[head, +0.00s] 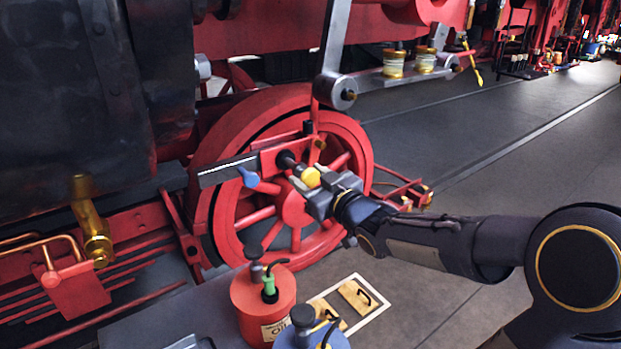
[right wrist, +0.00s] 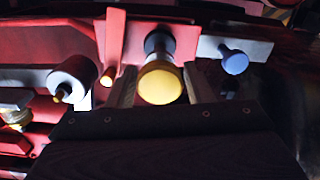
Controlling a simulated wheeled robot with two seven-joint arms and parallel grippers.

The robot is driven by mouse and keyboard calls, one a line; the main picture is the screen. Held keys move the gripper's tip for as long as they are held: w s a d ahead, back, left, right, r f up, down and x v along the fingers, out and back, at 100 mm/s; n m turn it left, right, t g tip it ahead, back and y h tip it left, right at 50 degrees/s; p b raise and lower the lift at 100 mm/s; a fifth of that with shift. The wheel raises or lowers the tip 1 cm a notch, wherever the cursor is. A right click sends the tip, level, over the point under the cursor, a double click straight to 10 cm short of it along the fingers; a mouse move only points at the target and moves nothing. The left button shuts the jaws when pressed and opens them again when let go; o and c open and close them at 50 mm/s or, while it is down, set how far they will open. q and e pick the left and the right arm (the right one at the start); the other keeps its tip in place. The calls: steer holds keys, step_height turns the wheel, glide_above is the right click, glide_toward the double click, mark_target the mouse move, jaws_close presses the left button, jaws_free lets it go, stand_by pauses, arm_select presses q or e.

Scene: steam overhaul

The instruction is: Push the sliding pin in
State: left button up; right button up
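The sliding pin has a dark shaft (head: 287,160) and a round yellow knob (head: 311,177). It sticks out of a red bracket (head: 268,163) in front of the red spoked wheel. My right gripper (head: 312,179) is at the knob, one finger on each side. In the right wrist view the yellow knob (right wrist: 160,84) fills the gap between the fingers (right wrist: 160,86), which appear to touch it. The dark shaft (right wrist: 159,42) shows beyond the knob. How deep the pin sits is hard to tell. My left gripper does not show clearly.
A blue knob (head: 248,178) sits left of the pin; it also shows in the right wrist view (right wrist: 235,62). A red can (head: 262,306) and a blue can (head: 312,338) stand below. The dark floor on the right (head: 480,120) is clear.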

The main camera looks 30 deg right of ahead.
mark_target(301, 171)
steer(key=c, duration=0.9)
steer(key=w+b, duration=0.2)
steer(key=w, duration=0.1)
steer(key=w+b, duration=0.1)
steer(key=w, duration=0.1)
steer(key=shift+a+f, duration=0.1)
steer(key=shift+a, duration=0.15)
jaws_close()
steer(key=shift+w, duration=0.1)
steer(key=shift+r, duration=0.25)
steer(key=o, duration=1)
jaws_free()
steer(key=shift+o, duration=1.4)
steer(key=shift+w+f, duration=0.1)
steer(key=shift+w, duration=0.05)
